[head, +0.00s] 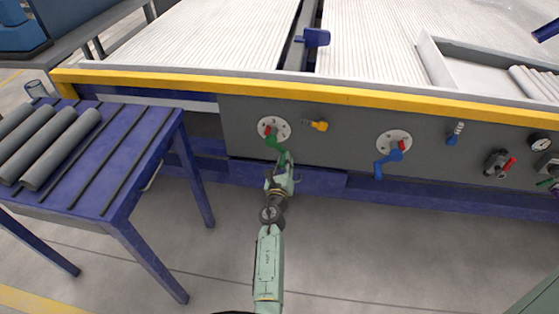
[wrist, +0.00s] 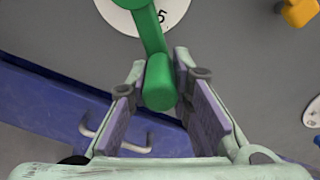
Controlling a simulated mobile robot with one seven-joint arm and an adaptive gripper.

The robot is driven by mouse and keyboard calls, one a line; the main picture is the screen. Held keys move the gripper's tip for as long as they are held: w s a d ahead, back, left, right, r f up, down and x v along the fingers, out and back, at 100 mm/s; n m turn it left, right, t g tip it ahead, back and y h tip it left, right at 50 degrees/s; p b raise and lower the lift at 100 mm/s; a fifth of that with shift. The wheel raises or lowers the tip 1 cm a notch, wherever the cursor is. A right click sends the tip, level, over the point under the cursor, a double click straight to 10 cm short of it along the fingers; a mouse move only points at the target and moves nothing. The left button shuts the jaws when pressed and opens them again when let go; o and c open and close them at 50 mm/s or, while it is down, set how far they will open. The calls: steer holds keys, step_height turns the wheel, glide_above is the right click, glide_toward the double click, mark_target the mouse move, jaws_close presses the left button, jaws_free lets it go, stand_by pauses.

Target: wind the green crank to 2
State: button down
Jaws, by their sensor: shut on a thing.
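The green crank (head: 272,142) is on a round white dial (head: 284,127) on the grey panel, left of centre in the head view. Its arm slants down and right from the hub, and its handle points out toward me. In the wrist view the green crank (wrist: 158,80) hangs below the dial (wrist: 120,12), where a digit 5 shows; the other marks are out of view. My gripper (head: 284,160) is at the crank's handle, and its fingers (wrist: 160,92) stand on both sides of the handle's end, closed on it.
A blue crank (head: 388,160) on a similar dial is to the right. A yellow knob (head: 319,125) sits between them, near the green crank. A blue table (head: 150,135) with grey pipes (head: 62,145) stands at the left. The floor in front of the panel is clear.

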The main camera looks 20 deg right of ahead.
steer(key=shift+s+d+r+n+p, duration=0.2)
steer(key=shift+d+r+n+p, duration=0.2)
steer(key=shift+n, duration=0.35)
steer(key=shift+s+d+r+n+p, duration=0.25)
steer(key=shift+r+n, duration=0.2)
steer(key=shift+n, duration=0.3)
steer(key=shift+w, duration=0.1)
steer(key=c, duration=1.4)
jaws_free()
steer(key=shift+a, duration=0.1)
steer(key=shift+c, duration=0.2)
steer(key=v, duration=1.2)
